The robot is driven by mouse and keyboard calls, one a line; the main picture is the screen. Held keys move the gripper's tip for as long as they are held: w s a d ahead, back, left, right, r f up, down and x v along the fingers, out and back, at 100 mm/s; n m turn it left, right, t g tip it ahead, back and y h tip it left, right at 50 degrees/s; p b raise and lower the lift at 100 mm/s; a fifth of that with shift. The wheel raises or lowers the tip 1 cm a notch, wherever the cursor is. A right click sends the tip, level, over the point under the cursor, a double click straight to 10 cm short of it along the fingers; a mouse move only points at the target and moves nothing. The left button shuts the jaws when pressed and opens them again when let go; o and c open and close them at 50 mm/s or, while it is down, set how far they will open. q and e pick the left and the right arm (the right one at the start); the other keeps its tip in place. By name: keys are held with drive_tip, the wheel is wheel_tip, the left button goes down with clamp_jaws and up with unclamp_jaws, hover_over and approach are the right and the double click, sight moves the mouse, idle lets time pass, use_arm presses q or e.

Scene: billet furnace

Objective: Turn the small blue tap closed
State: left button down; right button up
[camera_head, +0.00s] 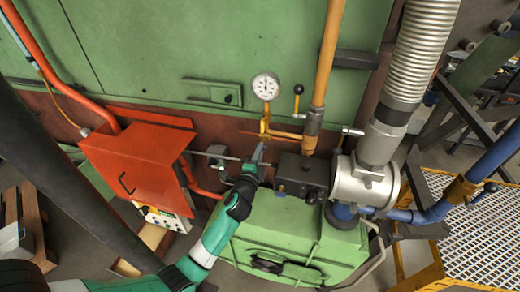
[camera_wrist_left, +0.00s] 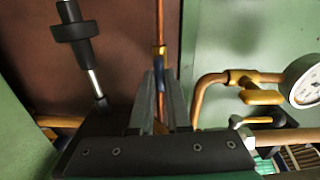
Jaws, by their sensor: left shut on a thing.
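The small blue tap (camera_wrist_left: 159,62) shows in the left wrist view as a narrow blue piece on a thin upright copper pipe. It lies between the fingertips of my left gripper (camera_wrist_left: 160,78), which is shut on it. The fingers hide its lower part. In the head view my left gripper (camera_head: 259,151) reaches up to the small pipework left of the thick orange pipe, and the blue tap cannot be made out there. My right gripper is in neither view.
A dial gauge (camera_head: 266,86) stands above a yellow-handled valve (camera_wrist_left: 262,97). A black-knobbed lever (camera_head: 298,90) and the thick orange pipe (camera_head: 326,55) are to the right.

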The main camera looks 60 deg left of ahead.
use_arm(q)
drive_tip(key=shift+m, duration=0.6)
drive_tip(key=c, duration=0.9)
unclamp_jaws()
drive_tip(key=shift+s+d, duration=0.1)
drive_tip(key=shift+d, duration=0.05)
drive_tip(key=v, duration=1.1)
drive_tip(key=shift+s, duration=0.2)
drive_tip(key=shift+d, duration=0.1)
